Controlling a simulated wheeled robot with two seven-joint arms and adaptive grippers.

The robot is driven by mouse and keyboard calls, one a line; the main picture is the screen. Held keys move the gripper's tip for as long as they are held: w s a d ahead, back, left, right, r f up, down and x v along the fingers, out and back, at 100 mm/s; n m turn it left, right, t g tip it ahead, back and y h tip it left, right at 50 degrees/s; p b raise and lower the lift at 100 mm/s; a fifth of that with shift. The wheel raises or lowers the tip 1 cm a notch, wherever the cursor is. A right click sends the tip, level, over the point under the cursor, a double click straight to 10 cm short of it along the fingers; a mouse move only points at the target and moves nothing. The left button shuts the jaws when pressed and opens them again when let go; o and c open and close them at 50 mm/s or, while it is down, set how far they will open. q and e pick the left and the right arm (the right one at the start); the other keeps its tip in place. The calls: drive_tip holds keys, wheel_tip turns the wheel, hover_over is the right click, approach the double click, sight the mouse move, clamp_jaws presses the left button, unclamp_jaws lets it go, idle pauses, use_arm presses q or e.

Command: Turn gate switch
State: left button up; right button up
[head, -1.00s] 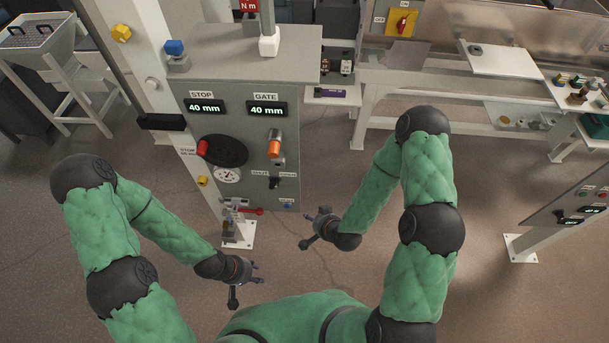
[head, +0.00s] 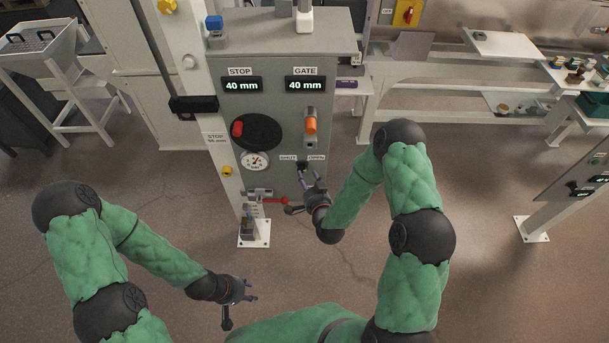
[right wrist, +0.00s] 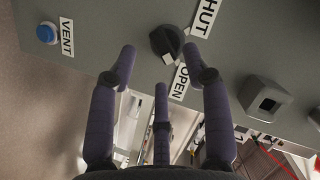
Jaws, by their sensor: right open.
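The gate switch (head: 302,165) is a small black knob between the SHUT and OPEN labels, low on the grey panel. In the right wrist view the knob (right wrist: 165,41) has a pale pointer mark that faces down towards the OPEN label (right wrist: 180,82). My right gripper (head: 311,178) is open just in front of and below the switch. In the right wrist view its fingers (right wrist: 162,66) spread below and to both sides of the knob, apart from it. My left gripper (head: 250,290) is open and empty, low in the head view, away from the panel.
The panel (head: 270,105) carries STOP and GATE displays reading 40 mm, an orange lever (head: 311,124), a red knob (head: 237,129) and a gauge (head: 255,161). A red-handled clamp (head: 268,199) sits below. A blue VENT button (right wrist: 46,33) is left of the switch in the wrist view.

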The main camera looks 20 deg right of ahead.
sight(302, 168)
drive_tip(key=shift+b+x, duration=0.35)
drive_tip(key=shift+x, duration=1.6)
drive_tip(key=shift+c, duration=0.3)
clamp_jaws()
